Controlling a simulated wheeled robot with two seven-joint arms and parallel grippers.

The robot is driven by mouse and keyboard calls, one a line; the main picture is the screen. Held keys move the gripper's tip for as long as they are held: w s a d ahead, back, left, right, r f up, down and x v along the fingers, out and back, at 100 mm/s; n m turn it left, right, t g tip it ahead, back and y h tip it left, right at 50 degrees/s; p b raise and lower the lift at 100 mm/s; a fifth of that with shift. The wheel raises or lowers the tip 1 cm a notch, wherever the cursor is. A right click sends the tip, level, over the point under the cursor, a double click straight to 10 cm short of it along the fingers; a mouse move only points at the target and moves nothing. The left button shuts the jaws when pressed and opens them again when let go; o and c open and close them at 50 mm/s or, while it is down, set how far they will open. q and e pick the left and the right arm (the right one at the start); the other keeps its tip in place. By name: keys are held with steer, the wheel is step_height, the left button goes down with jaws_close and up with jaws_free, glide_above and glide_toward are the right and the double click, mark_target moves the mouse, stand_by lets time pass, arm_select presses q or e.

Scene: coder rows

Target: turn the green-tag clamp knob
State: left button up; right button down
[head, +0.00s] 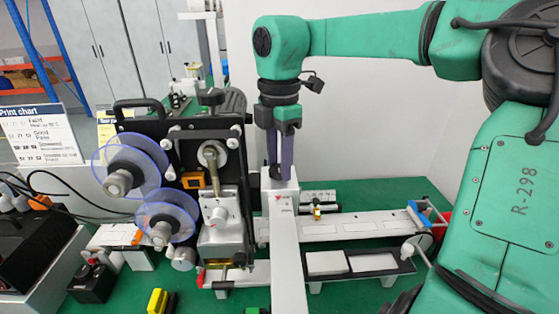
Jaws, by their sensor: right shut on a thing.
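My right gripper (280,165) points straight down at the coder, just behind the top of a white housing with a red logo (283,205). Its dark purple fingers are close together, shut on what seems to be the clamp knob. The knob itself is hidden by the fingers and the housing, and I cannot make out its green tag. The coder (170,135), a black-framed machine with clear blue-rimmed reels (128,165), stands to the left of the gripper. My left gripper is not in view.
A pale track (350,225) with white cards runs right from the coder over the green table (385,190). A yellow block (158,300) lies at the front. A print chart (40,135) and a black box (35,245) stand at left. My right arm fills the right side.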

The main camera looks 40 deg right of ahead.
mark_target(278, 168)
steer(key=shift+c, duration=1.9)
jaws_free()
steer(key=shift+a, duration=0.1)
steer(key=shift+r, duration=0.15)
step_height(278, 168, up, 14)
steer(key=p, duration=0.2)
steer(key=shift+r+p, duration=0.15)
steer(key=shift+p, duration=0.25)
